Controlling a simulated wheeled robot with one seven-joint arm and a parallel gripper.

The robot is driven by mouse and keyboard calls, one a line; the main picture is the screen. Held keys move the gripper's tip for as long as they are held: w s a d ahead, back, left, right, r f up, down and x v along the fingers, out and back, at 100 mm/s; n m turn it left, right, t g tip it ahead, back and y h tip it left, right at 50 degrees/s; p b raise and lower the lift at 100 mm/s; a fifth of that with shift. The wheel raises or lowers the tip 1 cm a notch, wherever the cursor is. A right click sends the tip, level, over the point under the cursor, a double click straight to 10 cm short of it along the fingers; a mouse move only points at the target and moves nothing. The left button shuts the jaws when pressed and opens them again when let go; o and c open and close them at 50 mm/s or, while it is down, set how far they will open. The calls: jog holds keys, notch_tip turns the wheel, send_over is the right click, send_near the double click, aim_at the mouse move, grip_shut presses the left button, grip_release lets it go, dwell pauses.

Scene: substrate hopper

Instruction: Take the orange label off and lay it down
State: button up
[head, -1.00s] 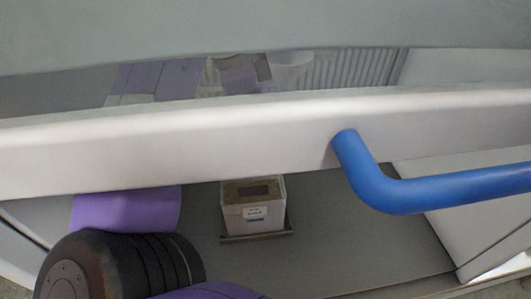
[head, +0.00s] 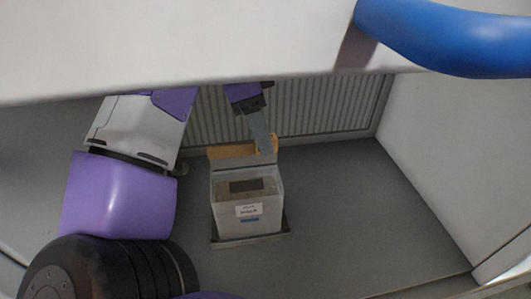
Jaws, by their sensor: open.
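A pale box-shaped hopper (head: 225,215) stands on a dark base plate on the grey floor. Its top shows a dark rectangular opening, and its front bears a small white label. An orange strip (head: 230,153) shows at the back of the hopper, with a smaller orange patch beside the fingertip; I cannot tell if they are one piece, or which is the orange label. My gripper (head: 263,148) reaches down from above, its grey finger at the back right of the hopper, close to the orange. It is open. Only one finger shows clearly; contact cannot be told.
A white beam (head: 200,50) crosses the top of the view, with a thick blue bar (head: 450,40) at upper right. A ribbed panel (head: 320,108) closes the back. A pale wall (head: 450,150) stands at right. The floor (head: 350,210) right of the hopper is clear.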

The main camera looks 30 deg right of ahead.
jog(key=shift+b+x, duration=0.55)
jog(key=shift+x, duration=0.3)
grip_shut()
jog(key=shift+r, duration=0.1)
